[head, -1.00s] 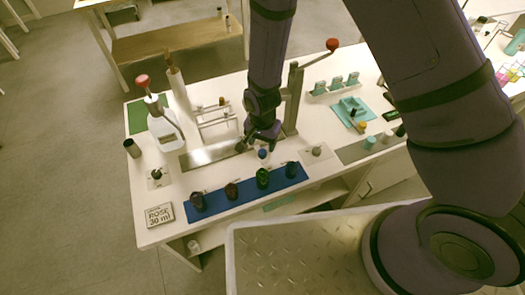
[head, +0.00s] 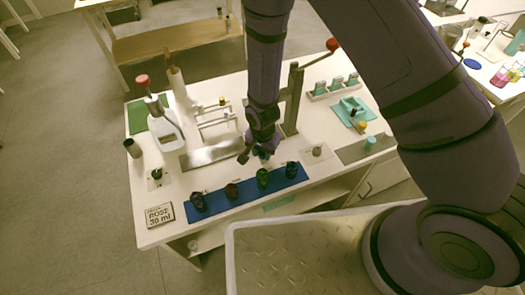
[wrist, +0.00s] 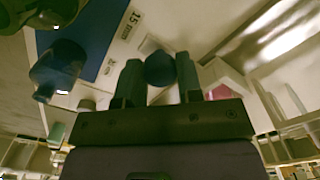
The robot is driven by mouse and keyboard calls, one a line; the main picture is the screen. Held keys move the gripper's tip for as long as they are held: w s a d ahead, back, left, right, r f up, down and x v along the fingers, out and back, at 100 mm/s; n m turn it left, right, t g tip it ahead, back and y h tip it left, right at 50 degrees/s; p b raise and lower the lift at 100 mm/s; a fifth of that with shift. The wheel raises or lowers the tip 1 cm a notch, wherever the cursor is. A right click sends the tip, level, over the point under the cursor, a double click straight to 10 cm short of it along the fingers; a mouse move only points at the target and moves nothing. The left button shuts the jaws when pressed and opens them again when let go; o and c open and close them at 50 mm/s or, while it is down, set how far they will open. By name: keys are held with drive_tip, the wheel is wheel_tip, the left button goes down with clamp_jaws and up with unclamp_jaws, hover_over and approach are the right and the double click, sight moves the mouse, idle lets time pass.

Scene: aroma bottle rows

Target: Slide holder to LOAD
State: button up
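My gripper (head: 263,153) is low over the bench, at the right end of the steel strip (head: 205,155) and behind the blue mat. In the wrist view my two fingers (wrist: 160,82) stand on either side of a round blue knob (wrist: 160,68). The gaps between knob and fingers are too small to tell whether they touch. The knob probably belongs to the holder, whose body I cannot make out. In the head view my gripper mostly hides that spot. I cannot see a LOAD mark.
Several dark bottles stand on the blue mat (head: 216,204) at the front. A red-knobbed lever press (head: 294,95) stands right behind my gripper. Another red-knobbed device (head: 165,130) is at left. A card (head: 160,214) reads ROSE 30 ml. A teal tray (head: 352,110) is at right.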

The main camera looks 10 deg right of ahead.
clamp_jaws()
drive_tip(key=s+a, duration=0.1)
drive_tip(key=a, duration=0.2)
drive_tip(key=s+a, duration=0.1)
drive_tip(key=a, duration=0.3)
drive_tip(key=s+a, duration=0.1)
drive_tip(key=a, duration=0.2)
drive_tip(key=shift+a, duration=0.35)
drive_tip(key=o, duration=0.9)
unclamp_jaws()
drive_tip(key=shift+r, duration=0.1)
wheel_tip(320, 180, up, 11)
drive_tip(key=shift+f, duration=0.2)
